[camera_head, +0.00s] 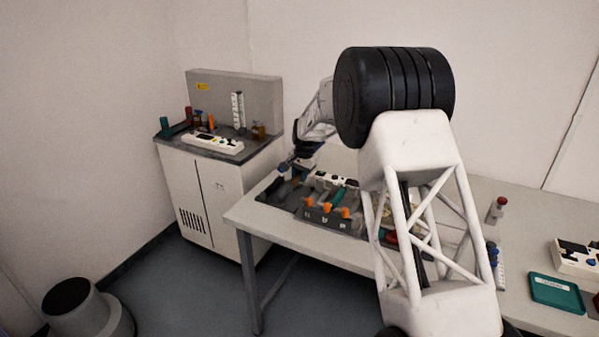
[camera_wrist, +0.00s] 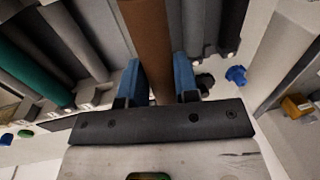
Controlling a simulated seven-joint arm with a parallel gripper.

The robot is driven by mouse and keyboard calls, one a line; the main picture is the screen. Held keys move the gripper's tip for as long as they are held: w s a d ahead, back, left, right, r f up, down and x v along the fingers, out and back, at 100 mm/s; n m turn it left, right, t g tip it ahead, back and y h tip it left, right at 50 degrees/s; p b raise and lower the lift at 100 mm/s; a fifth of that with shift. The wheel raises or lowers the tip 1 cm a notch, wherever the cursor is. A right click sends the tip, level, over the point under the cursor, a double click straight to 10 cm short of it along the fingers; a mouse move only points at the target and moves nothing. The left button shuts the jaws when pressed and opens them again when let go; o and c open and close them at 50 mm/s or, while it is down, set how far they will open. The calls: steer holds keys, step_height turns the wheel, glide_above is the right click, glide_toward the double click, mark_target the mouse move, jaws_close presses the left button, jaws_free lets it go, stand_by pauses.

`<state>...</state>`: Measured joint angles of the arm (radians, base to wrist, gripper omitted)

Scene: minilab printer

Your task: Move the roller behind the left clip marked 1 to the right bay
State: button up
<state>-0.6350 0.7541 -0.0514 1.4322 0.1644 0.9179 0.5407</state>
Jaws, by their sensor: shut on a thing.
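In the wrist view, my gripper (camera_wrist: 158,72) has its two blue fingers on either side of a brown roller (camera_wrist: 147,28) and is shut on it. The roller's far end runs out of the frame. In the head view, my gripper (camera_head: 285,167) is over the left end of the dark printer unit (camera_head: 325,217); the held roller cannot be made out there. Several orange clips (camera_head: 328,207) stand in a row on the unit's front; their marks are too small to read. A teal roller (camera_head: 339,193) lies behind them and also shows in the wrist view (camera_wrist: 32,68). My arm hides the unit's right part.
Grey bars (camera_wrist: 72,38) lie on both sides of the held roller. A blue knob (camera_wrist: 236,75) and a yellow block (camera_wrist: 296,106) are at right in the wrist view. A teal tray (camera_head: 556,292) is on the bench's right; a cabinet (camera_head: 205,195) stands beyond its left end.

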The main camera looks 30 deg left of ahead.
mark_target(298, 196)
steer(key=shift+f, duration=1.5)
steer(key=shift+f, duration=0.75)
steer(key=shift+f, duration=0.35)
steer(key=shift+f, duration=0.9)
stand_by(0.4)
steer(key=o, duration=1)
steer(key=shift+o, duration=0.2)
steer(key=shift+r, duration=0.1)
steer(key=shift+r, duration=4.35)
